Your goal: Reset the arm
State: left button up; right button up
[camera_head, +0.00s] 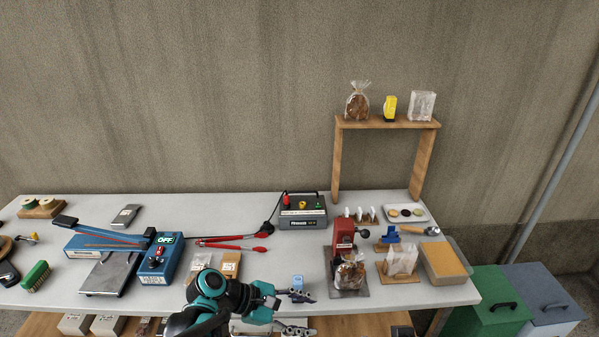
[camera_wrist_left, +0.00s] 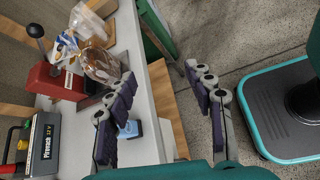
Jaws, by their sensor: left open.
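My left arm comes in from the bottom of the head view, with its left gripper (camera_head: 309,313) over the front edge of the table (camera_head: 235,293). The left gripper also shows in the left wrist view (camera_wrist_left: 160,95), with its dark-padded fingers spread apart and nothing held between them. A small blue object (camera_head: 297,281) is close beyond the upper finger in the head view. It also shows partly behind a finger in the wrist view (camera_wrist_left: 131,129). My right gripper is in neither view.
A red press (camera_head: 342,236) with a bagged item (camera_head: 350,272) stands right of the gripper. A blue sealer (camera_head: 158,262) is at left, a grey box (camera_head: 302,211) at back. A wooden shelf (camera_head: 388,124) rises behind. Bins (camera_head: 490,300) stand at right.

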pick_arm(q)
jog(key=s+a+r+m+t+y, duration=0.1)
jog(key=s+a+m+y, duration=0.3)
jog(key=a+m, duration=0.4)
jog(key=s+a+r+m+t+y, duration=0.1)
jog(key=s+a+m+t+y, duration=0.3)
jog(key=a+m+y, duration=0.3)
jog(key=a, duration=0.4)
jog(key=shift+s+r+m, duration=0.2)
jog(key=shift+r+m, duration=0.1)
jog(key=shift+m, duration=0.1)
